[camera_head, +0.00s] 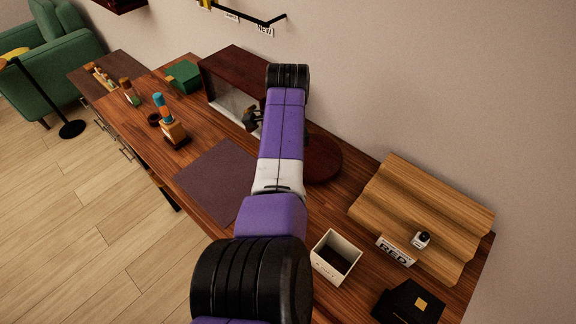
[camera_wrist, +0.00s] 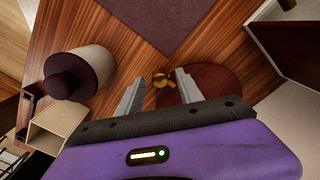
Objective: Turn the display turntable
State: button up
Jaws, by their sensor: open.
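The display turntable is a dark red-brown round disc (camera_head: 325,160) on the wooden counter, partly hidden behind my arm in the head view. In the wrist view the disc (camera_wrist: 215,82) lies beyond my fingers, with a small brass-coloured knob (camera_wrist: 162,80) at its left edge. My gripper (camera_wrist: 159,79) is open, its two fingers apart. The knob shows between the fingertips in that view; I cannot tell whether they touch it or how far above the disc they are. I cannot make out the fingers in the head view.
A dark open-fronted cabinet (camera_head: 235,65) stands behind the turntable. A dark mat (camera_head: 215,180) lies left, a cream box (camera_head: 321,272) nearer. A wavy wooden stand (camera_head: 405,205) is at right. A pale rounded object with dark cap (camera_wrist: 75,75) shows left in the wrist view.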

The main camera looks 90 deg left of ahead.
notch_tip(320, 180, up, 7)
jog(key=shift+r, duration=0.15)
dwell(0.7)
